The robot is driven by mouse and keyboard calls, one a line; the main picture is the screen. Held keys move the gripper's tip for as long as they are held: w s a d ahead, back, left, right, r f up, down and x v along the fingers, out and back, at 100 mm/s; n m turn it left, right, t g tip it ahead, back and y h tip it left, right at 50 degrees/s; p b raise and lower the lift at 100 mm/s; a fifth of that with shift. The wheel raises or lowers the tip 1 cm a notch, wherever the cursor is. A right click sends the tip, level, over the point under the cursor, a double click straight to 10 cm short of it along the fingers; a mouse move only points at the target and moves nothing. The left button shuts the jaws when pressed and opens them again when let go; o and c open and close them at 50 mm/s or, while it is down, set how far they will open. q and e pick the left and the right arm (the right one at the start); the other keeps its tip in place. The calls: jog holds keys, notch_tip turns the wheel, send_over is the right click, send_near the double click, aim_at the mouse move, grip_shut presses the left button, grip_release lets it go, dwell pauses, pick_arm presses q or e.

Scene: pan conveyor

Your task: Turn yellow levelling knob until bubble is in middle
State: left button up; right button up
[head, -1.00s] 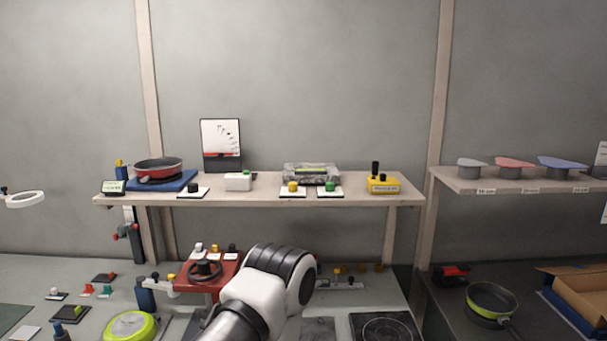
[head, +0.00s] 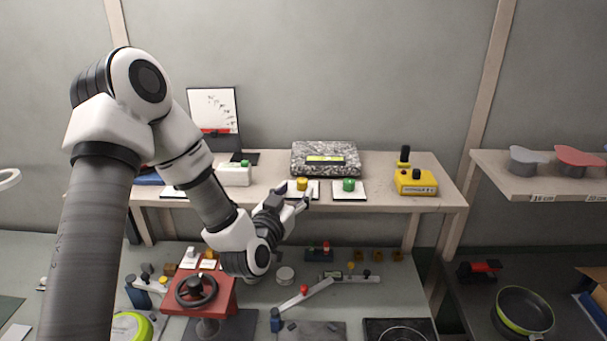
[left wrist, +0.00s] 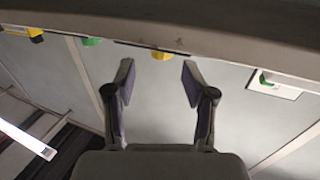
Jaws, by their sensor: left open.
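The yellow levelling knob (head: 302,184) stands on a white plate at the shelf's front edge. In the left wrist view the knob (left wrist: 161,55) shows partly beyond the shelf edge, centred between my fingers. My left gripper (head: 296,195) is open and empty, just in front of the knob; its fingers also show apart in the left wrist view (left wrist: 157,77). Behind the knob lies a speckled grey block (head: 348,152) with a yellow-green vial (head: 325,160) on its front. The bubble is too small to make out. My right gripper is not in view.
A green knob (head: 348,184) on its own white plate stands close right of the yellow one. A white box with a green button (head: 233,175) is to the left. A yellow box with black knobs (head: 415,181) is farther right. The shelf edge (head: 390,203) lies near my gripper.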

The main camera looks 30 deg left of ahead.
aim_at(300, 183)
pick_arm(q)
jog(key=p+x, duration=0.1)
jog(key=x, duration=0.4)
jog(key=shift+a+p, duration=0.15)
jog(key=shift+p, duration=0.25)
jog(key=shift+w+f, duration=0.15)
jog(key=shift+w, duration=0.2)
jog(key=shift+s, duration=0.1)
jog(key=shift+c, duration=0.7)
grip_shut()
jog(key=shift+f+y+b, duration=0.1)
jog(key=shift+y+b, duration=0.2)
jog(key=shift+b, duration=0.15)
jog(key=shift+n+g+y+b, duration=0.4)
jog(key=shift+n+y+b, duration=0.4)
jog(key=shift+y+b, duration=0.15)
jog(key=shift+n+g+y+b, duration=0.35)
jog(key=shift+n+g+y, duration=0.15)
jog(key=shift+n+y, duration=0.45)
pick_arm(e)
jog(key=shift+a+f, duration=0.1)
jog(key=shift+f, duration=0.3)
